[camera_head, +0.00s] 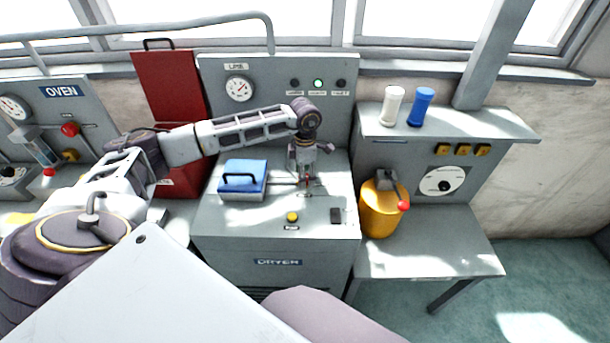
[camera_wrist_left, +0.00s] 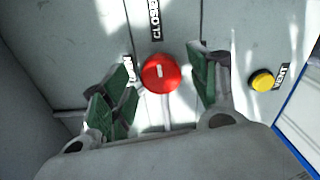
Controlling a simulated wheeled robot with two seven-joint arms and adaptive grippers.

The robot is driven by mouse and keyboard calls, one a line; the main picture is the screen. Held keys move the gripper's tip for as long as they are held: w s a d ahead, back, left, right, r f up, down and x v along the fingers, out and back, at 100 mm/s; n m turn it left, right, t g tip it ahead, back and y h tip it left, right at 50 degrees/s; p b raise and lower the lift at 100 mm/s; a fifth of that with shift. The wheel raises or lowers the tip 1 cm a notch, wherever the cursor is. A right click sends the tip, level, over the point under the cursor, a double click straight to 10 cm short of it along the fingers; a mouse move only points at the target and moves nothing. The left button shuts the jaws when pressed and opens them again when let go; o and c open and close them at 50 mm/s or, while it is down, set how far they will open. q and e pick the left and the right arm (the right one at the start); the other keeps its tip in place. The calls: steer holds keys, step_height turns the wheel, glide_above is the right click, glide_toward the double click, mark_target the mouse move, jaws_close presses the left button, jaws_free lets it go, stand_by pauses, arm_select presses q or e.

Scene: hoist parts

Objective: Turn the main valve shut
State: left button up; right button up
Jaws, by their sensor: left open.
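A round red knob (camera_wrist_left: 160,74) with a short white mark sits on the grey panel in the left wrist view. A "CLOSED" label (camera_wrist_left: 156,20) is just above it, and another label (camera_wrist_left: 128,70) to its left is partly covered. My left gripper (camera_wrist_left: 160,90) is open, with its green pads on either side of the knob and gaps visible between. In the head view my left gripper (camera_head: 306,172) points down over the dryer top (camera_head: 330,217), largely covering the knob. My right gripper is not in view.
A blue box with a handle (camera_head: 243,178) stands left of my gripper. A yellow button (camera_wrist_left: 262,80) labelled "VENT" is to the knob's right. An orange pot (camera_head: 379,212) with a red-tipped lever stands right, below a shelf with white (camera_head: 392,106) and blue (camera_head: 421,107) cylinders.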

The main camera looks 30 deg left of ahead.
arm_select(q)
step_height(320, 180, up, 12)
steer(key=shift+f, duration=0.15)
stand_by(0.5)
stand_by(0.3)
